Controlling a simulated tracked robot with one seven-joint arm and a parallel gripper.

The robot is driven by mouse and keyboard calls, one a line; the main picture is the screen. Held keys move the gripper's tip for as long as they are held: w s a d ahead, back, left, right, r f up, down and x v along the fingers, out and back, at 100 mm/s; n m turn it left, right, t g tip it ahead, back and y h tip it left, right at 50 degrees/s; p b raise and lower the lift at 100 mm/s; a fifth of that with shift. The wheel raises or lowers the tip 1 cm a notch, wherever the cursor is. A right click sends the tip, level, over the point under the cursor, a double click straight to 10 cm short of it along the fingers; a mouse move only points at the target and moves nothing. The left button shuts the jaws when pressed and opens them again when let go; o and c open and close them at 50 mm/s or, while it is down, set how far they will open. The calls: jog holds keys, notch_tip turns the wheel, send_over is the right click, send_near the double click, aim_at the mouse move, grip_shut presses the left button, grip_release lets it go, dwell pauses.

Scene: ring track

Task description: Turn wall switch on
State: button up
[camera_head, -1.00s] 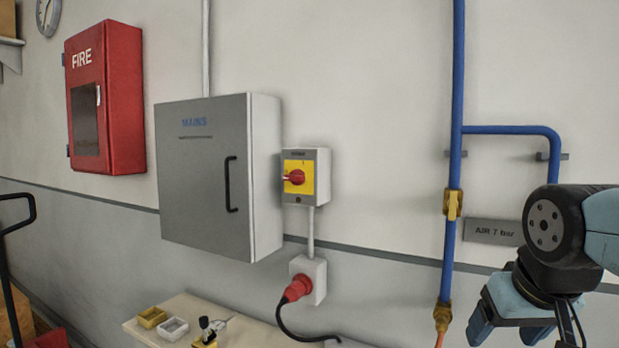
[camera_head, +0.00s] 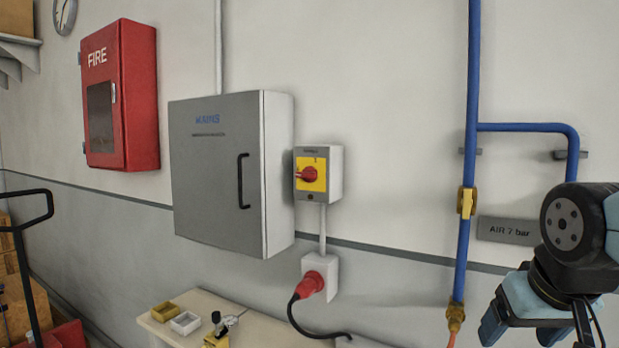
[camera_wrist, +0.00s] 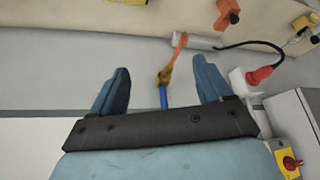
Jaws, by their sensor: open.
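The wall switch (camera_head: 318,173) is a grey box with a yellow plate and a red rotary knob (camera_head: 308,174), mounted right of the MAINS cabinet. The knob's handle points left, roughly sideways. In the wrist view the switch (camera_wrist: 289,160) shows at the lower right edge, partly cut off. My gripper (camera_head: 522,337) is at the lower right of the head view, well right of the switch and apart from it. In the wrist view its two blue fingers (camera_wrist: 160,90) are spread wide with nothing gripped between them.
The grey MAINS cabinet (camera_head: 217,180) stands left of the switch. A red plug (camera_head: 311,284) sits in a socket below it. A blue air pipe (camera_head: 464,240) with a yellow valve runs between switch and gripper. A bench (camera_head: 258,331) holds small trays. Bare wall lies right of the switch.

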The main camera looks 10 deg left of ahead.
jog(key=shift+o, duration=0.8)
jog(key=shift+w+r, duration=0.1)
jog(key=shift+w, duration=0.05)
jog(key=w+a+r+n+h, duration=0.3)
jog(key=w+r+n+h, duration=0.1)
jog(key=w+n, duration=0.6)
jog(key=n+t+h, duration=0.3)
jog(key=n+t, duration=0.8)
jog(key=n, duration=1)
send_near(305, 174)
jog(key=x, duration=0.8)
jog(key=shift+w, duration=0.2)
